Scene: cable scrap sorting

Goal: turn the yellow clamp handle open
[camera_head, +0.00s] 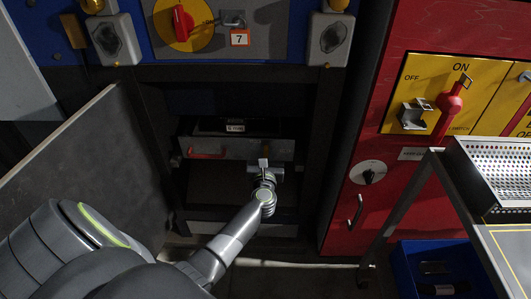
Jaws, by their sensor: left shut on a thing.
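My left gripper (264,167) reaches into the dark open cabinet, at the front right of a grey drawer-like unit (235,150). Its jaws are shut on a small part there, mostly hidden by the gripper. I cannot make out yellow on this part, so I cannot tell from the picture whether it is the clamp handle or how far it is turned. A red handle (208,154) sits at the unit's front left, apart from the gripper. My right gripper is not in view.
An open grey door panel (95,160) stands left of the cabinet. A red cabinet (345,215) with a yellow switch plate (415,75) is on the right. A table with a perforated tray (500,155) and a blue bin (412,265) are at lower right.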

